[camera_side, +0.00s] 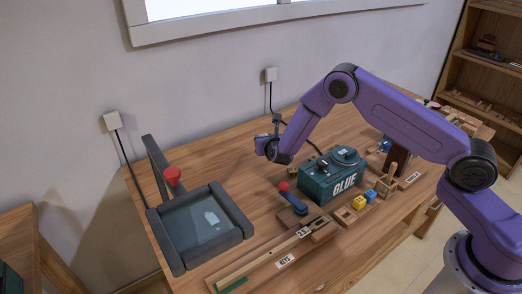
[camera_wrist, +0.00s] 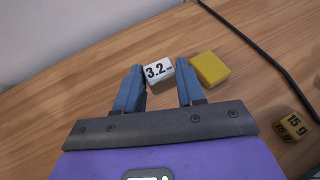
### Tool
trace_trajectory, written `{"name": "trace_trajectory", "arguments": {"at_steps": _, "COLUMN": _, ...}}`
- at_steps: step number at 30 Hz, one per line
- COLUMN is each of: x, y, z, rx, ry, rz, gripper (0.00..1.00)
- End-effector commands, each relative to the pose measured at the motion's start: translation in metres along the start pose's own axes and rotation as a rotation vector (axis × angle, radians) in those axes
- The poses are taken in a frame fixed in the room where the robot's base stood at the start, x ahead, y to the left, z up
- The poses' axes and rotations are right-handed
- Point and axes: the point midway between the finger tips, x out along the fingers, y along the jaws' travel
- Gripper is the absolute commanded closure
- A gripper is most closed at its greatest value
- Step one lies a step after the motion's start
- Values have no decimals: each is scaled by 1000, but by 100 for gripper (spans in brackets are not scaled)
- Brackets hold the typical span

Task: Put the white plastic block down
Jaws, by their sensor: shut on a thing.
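The white plastic block (camera_wrist: 158,71) is marked "3.2" and sits between the two blue fingers of my gripper (camera_wrist: 160,84) in the wrist view. My gripper is shut on it. A plain yellow block (camera_wrist: 210,68) is just right of the white block, outside the fingers. In the side view my gripper (camera_side: 270,150) is over the back part of the wooden table, behind the green glue machine. The white block cannot be made out there. I cannot tell whether its underside touches the table.
The glue machine (camera_side: 333,178) stands in front of my gripper. A grey press with a red knob (camera_side: 198,222) is at left. Bare table (camera_wrist: 75,95) shows at left.

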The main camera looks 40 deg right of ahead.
Motion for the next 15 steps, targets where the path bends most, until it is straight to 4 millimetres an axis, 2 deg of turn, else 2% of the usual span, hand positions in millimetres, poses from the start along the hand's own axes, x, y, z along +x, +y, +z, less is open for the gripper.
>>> {"name": "trace_trajectory", "arguments": {"at_steps": 3, "x": 14, "y": 4, "z": -9, "rx": 0, "ry": 0, "rz": 0, "gripper": 90}}
{"name": "trace_trajectory", "arguments": {"at_steps": 11, "x": 27, "y": 9, "z": -16, "rx": 0, "ry": 0, "rz": -1, "gripper": 90}}
{"name": "trace_trajectory", "arguments": {"at_steps": 15, "x": 35, "y": 10, "z": -33, "rx": -2, "ry": 3, "rz": -1, "gripper": 90}}
